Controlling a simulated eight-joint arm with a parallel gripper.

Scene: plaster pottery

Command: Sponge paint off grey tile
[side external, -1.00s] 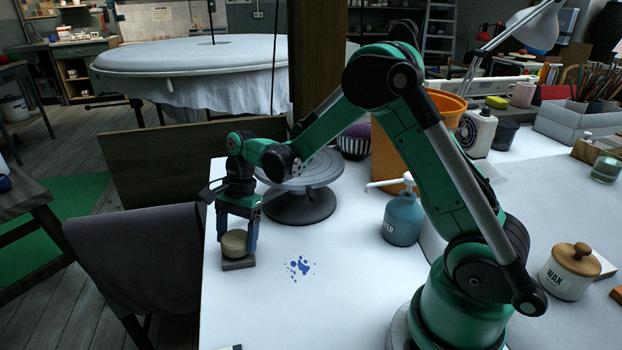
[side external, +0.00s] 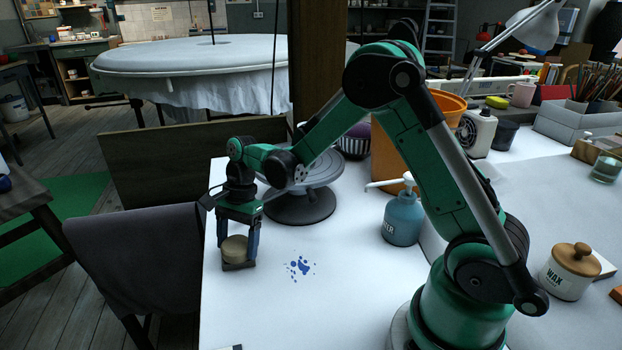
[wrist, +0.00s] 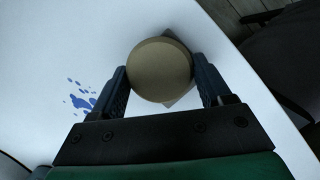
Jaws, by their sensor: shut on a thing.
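A round tan sponge (side external: 235,249) is between the fingers of my gripper (side external: 238,244), which is shut on it. The small grey tile (side external: 239,266) lies flat on the white table near its left edge, directly under the sponge. Sponge and tile seem to touch, but I cannot be sure. In the wrist view the sponge (wrist: 160,69) hides most of the tile (wrist: 186,99); only its edges and corners show, and any paint under the sponge is hidden. Blue paint spots (side external: 300,266) lie on the white tabletop to the right of the tile.
A grey turntable (side external: 303,200) stands behind the tile. A blue pump bottle (side external: 403,219) and an orange bucket (side external: 390,165) are to the right. A wax jar (side external: 570,270) is at the far right. A draped chair (side external: 140,255) stands beyond the table's left edge.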

